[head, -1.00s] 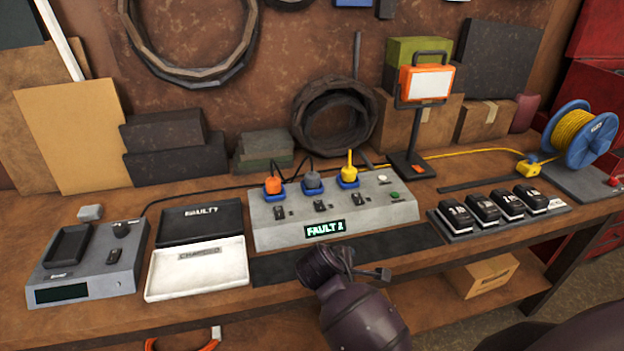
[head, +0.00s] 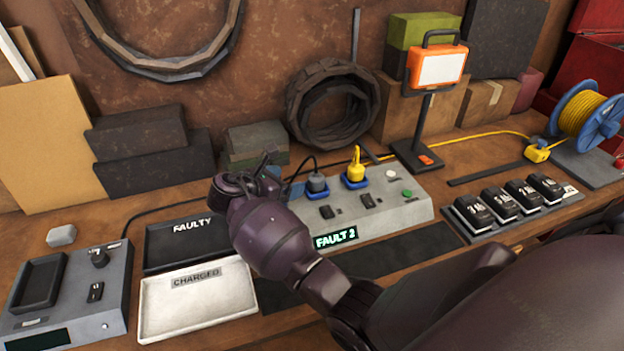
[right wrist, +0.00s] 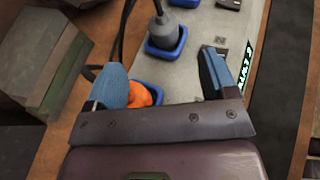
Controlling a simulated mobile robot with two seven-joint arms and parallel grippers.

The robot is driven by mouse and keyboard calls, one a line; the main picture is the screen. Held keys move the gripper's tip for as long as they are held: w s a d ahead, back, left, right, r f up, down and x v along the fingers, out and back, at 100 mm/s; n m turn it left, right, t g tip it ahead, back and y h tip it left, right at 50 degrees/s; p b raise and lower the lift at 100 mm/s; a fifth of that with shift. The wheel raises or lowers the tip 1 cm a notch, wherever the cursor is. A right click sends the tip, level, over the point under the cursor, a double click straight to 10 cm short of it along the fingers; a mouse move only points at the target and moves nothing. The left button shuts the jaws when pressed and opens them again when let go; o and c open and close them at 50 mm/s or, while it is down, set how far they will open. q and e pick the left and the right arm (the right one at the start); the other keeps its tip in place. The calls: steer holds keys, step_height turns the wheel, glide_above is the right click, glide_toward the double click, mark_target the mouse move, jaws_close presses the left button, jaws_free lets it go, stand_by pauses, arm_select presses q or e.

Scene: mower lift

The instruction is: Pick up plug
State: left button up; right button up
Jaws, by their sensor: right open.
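The power box (head: 400,212) has plugs in blue sockets and a lit display reading FAULT 2. The grey plug (head: 317,183) and yellow plug (head: 355,168) stand in their sockets; the grey plug also shows in the right wrist view (right wrist: 161,20). The orange plug (right wrist: 141,95) shows low in the right wrist view, beside and partly behind the left-hand finger; my right arm hides it in the head view. My right gripper (head: 262,166) is above the box's left end. Its fingers (right wrist: 165,80) are wide apart with nothing held between them. My left gripper is not in view.
The FAULTY tray (head: 160,256) and CHARGED tray (head: 156,314) lie left of my right arm, with a charger (head: 108,310) further left. Dark blocks (head: 150,160) stand behind. A work lamp (head: 436,66) and battery row (head: 510,205) are to the right.

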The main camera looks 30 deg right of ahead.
mark_target(315, 176)
steer(key=x, duration=0.3)
steer(key=shift+s+d+f, duration=0.1)
steer(key=shift+d+f, duration=0.1)
steer(key=shift+d, duration=0.2)
steer(key=shift+x, duration=2.95)
steer(key=shift+a+f, duration=0.1)
steer(key=shift+f, duration=0.05)
steer(key=c, duration=1)
